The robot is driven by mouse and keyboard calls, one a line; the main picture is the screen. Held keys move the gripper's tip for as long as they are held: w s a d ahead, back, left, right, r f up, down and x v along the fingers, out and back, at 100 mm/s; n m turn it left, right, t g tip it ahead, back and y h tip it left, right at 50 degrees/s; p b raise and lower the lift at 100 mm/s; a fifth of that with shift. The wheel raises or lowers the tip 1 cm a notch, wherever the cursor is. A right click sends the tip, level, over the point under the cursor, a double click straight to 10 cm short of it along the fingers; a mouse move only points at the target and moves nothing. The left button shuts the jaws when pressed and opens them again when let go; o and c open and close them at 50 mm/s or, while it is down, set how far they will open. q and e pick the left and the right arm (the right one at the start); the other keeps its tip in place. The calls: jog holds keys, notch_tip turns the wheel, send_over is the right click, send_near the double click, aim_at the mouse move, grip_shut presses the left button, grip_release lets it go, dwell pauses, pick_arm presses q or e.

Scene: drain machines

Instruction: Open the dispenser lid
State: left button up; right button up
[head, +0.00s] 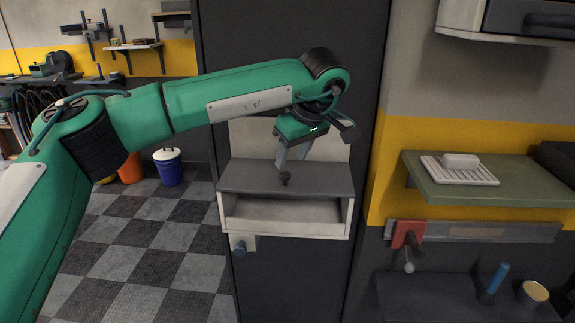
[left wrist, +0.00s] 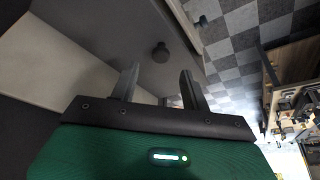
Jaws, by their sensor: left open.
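The dispenser is a pale box (head: 285,228) with a hollow, open front, fixed to a dark grey panel. Its grey lid (head: 325,180) lies down over the top of the box and carries a small dark knob (head: 285,178). My left gripper (head: 291,163) is above the lid, fingers pointing down, just over the knob. In the left wrist view the knob (left wrist: 160,52) shows beyond the two spread fingertips (left wrist: 158,74), roughly centred between them, with the lid (left wrist: 115,32) behind it. The left gripper is open and empty. Contact with the knob cannot be made out. My right gripper is out of view.
Checkered floor at left is open, with buckets (head: 168,168) behind.

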aim_at(285, 174)
pick_arm(q)
jog(key=x, duration=0.5)
jog(key=shift+p, duration=0.35)
jog(key=shift+s, duration=0.1)
grip_shut()
